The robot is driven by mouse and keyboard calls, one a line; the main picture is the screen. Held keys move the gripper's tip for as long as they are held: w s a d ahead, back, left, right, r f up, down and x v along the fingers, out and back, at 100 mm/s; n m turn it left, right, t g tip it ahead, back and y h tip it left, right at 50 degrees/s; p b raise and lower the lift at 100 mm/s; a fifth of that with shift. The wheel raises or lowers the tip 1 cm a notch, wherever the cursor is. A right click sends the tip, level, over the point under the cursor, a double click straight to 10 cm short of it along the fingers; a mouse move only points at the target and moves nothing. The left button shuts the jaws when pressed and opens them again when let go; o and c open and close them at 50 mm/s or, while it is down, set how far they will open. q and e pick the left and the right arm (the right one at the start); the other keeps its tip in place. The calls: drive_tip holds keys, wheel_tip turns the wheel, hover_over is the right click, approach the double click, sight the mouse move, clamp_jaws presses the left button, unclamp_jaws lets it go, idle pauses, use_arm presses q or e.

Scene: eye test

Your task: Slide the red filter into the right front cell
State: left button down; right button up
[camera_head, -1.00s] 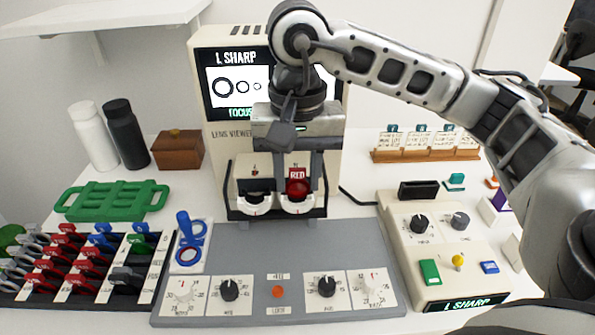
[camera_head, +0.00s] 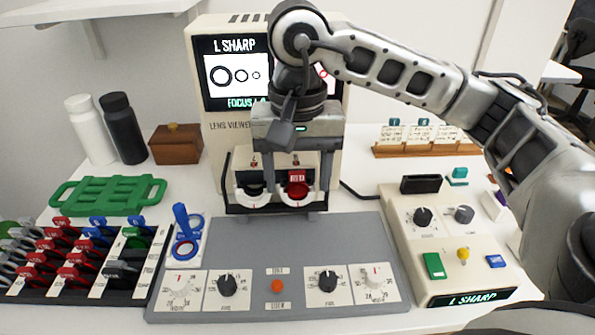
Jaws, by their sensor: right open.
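The red filter (camera_head: 298,189) sits in the right front cell of the lens viewer (camera_head: 225,140), its labelled tab up at the top. The white-rimmed left front cell (camera_head: 252,192) is beside it and looks dark inside. My right gripper (camera_head: 297,162) is open, pointing down just above and in front of the two cells. My left gripper is not in view.
A grey panel with knobs (camera_head: 277,250) lies in front of the viewer. A rack of coloured lenses (camera_head: 130,280) and a blue-handled ring (camera_head: 185,235) are at left, below a green tray (camera_head: 70,197). A control box (camera_head: 450,240) stands at right.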

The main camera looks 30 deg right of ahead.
drive_tip(key=shift+r, duration=0.65)
use_arm(q)
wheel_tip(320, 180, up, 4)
drive_tip(key=p, duration=0.4)
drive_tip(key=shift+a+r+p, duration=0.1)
drive_tip(key=shift+p, duration=0.3)
use_arm(e)
wheel_tip(320, 180, up, 15)
drive_tip(key=shift+f, duration=0.15)
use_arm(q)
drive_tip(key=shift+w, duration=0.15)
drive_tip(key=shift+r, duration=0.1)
